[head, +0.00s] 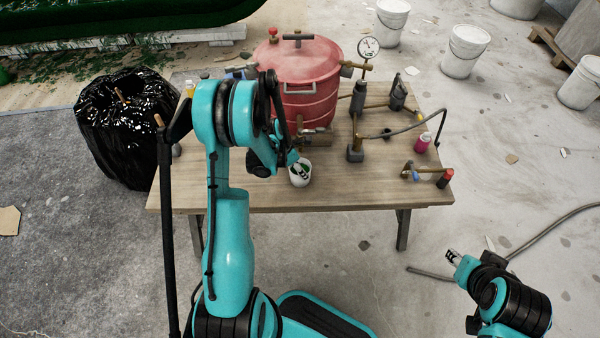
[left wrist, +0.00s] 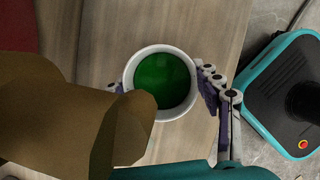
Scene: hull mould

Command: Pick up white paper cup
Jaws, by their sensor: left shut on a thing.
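The white paper cup (head: 300,176) is at the front middle of the wooden table, below my left gripper (head: 298,163). In the left wrist view I look down into the cup (left wrist: 131,74), which has a white rim and a green inside. My left gripper (left wrist: 162,88) is shut on it, with a finger on either side. Whether the cup's base touches the table I cannot tell. My right gripper (head: 453,257) is low at the right, away from the table, and its fingertips are too small to judge.
The wooden table (head: 350,190) holds a red pressure pot (head: 298,75), hoses, valves and a magenta cup (head: 422,143). A black plastic-wrapped bin (head: 120,150) stands left. White buckets (head: 465,50) stand behind.

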